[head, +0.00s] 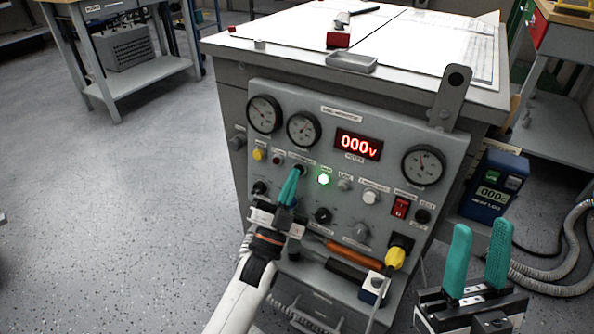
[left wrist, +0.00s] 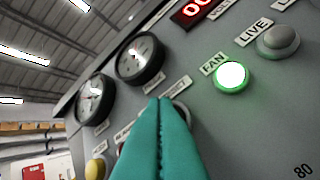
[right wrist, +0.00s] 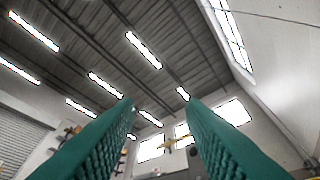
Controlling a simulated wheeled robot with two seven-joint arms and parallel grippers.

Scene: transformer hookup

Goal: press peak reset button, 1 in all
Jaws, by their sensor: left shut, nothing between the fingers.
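The control panel (head: 385,150) is the front of a grey cabinet. The peak reset button (left wrist: 184,112) shows in the left wrist view only as a sliver of its round rim, under a partly covered label (left wrist: 175,88). My left gripper (head: 297,170) is shut and empty, its teal fingertips over this button. They also fill the lower middle of the left wrist view (left wrist: 165,102) and hide most of the button; I cannot tell whether they touch or press it. My right gripper (head: 476,245) is open and empty, low at the right, away from the panel.
A lit green fan button (head: 323,180) and a live lamp (head: 345,184) are right of the left fingertips. A yellow button (head: 258,154) is to the left. Dial gauges, a red display (head: 358,145) reading 000, a red switch (head: 400,206) and a yellow plug (head: 396,256) crowd the panel.

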